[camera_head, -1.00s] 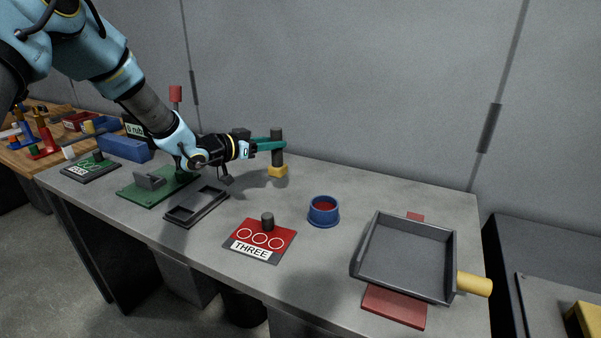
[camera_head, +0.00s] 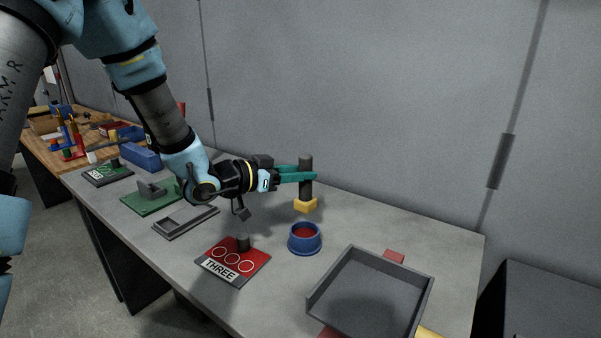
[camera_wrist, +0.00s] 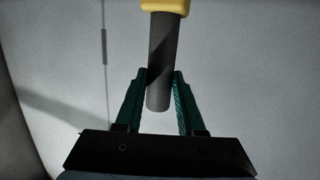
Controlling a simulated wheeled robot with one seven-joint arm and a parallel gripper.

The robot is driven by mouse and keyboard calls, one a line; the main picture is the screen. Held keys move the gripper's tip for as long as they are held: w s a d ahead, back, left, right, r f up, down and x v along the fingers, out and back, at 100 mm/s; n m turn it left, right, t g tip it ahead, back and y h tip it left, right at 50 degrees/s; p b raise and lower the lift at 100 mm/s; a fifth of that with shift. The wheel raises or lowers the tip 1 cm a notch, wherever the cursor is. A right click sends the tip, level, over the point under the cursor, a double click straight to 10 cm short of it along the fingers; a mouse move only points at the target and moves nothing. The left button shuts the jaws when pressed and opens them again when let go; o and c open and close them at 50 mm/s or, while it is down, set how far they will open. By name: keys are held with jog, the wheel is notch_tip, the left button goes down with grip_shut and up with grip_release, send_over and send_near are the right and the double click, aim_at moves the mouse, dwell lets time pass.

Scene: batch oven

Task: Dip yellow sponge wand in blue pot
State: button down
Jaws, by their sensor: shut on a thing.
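The sponge wand has a dark upright handle (camera_head: 306,172) and a yellow sponge (camera_head: 305,204) at its lower end. My gripper (camera_head: 308,174), with green fingers, is shut on the handle. In the wrist view the gripper (camera_wrist: 160,82) has a finger on each side of the handle (camera_wrist: 160,60), with the yellow sponge (camera_wrist: 166,5) at the top edge. The blue pot (camera_head: 305,245) stands on the grey table, with red inside. The wand is upright behind the pot, and the sponge appears just above the table and outside the pot.
A red card marked THREE (camera_head: 232,262) with a dark knob lies left of the pot. A grey tray (camera_head: 310,297) stands at front right. A dark frame (camera_head: 186,222) and a green board (camera_head: 150,205) lie to the left. The table right of the wand is clear.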

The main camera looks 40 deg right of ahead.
aim_at(297, 207)
jog(key=shift+f+b, duration=2.65)
jog(key=shift+f, duration=0.35)
jog(key=shift+f+b, duration=1.5)
jog(key=shift+f, duration=0.3)
jog(key=shift+r, duration=0.2)
jog(key=shift+r+p, duration=3.95)
jog(key=shift+r, duration=1.2)
